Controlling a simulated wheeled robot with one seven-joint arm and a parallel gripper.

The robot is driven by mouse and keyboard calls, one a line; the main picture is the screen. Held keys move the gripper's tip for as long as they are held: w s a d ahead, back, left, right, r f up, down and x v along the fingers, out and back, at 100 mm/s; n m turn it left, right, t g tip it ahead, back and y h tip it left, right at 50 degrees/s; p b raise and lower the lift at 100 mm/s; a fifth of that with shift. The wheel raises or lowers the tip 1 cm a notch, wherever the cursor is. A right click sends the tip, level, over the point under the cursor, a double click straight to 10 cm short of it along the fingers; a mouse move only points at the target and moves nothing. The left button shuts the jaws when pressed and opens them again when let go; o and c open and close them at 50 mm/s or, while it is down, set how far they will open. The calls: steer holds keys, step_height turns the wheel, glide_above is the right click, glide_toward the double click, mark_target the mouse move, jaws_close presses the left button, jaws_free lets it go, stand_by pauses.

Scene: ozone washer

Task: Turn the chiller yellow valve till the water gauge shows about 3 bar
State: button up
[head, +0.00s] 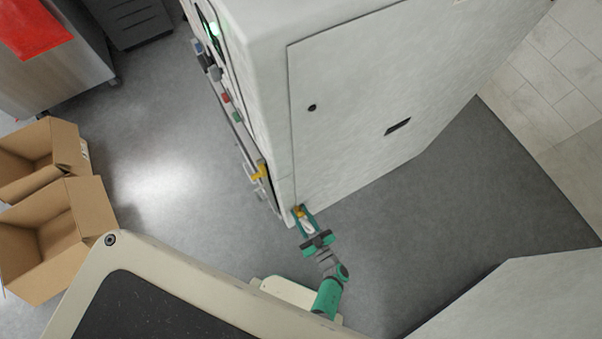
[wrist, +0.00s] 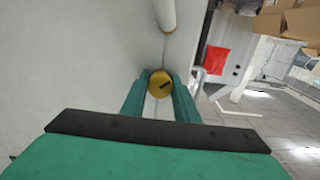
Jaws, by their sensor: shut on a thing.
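A small yellow valve (wrist: 160,84) shows in the wrist view as a round yellow knob with a dark mark, below a white pipe (wrist: 165,14). My gripper (wrist: 160,92) has its two green fingers on either side of the knob and is shut on it. In the head view my gripper (head: 301,212) reaches the lower corner of the white cabinet (head: 345,100), with a bit of yellow between its fingertips. The water gauge cannot be made out in either view.
Another yellow part (head: 259,172) sits on the cabinet's front side, with red and green buttons (head: 226,97) above it. Open cardboard boxes (head: 50,240) stand on the floor at the left. A pale block (head: 520,295) stands at the lower right. Grey floor is clear between.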

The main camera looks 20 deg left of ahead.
steer(key=shift+d, duration=0.1)
stand_by(0.4)
steer(key=o, duration=1.1)
steer(key=shift+c, duration=0.2)
steer(key=v, duration=1)
steer(key=shift+s+d, duration=0.25)
steer(key=shift+s, duration=0.1)
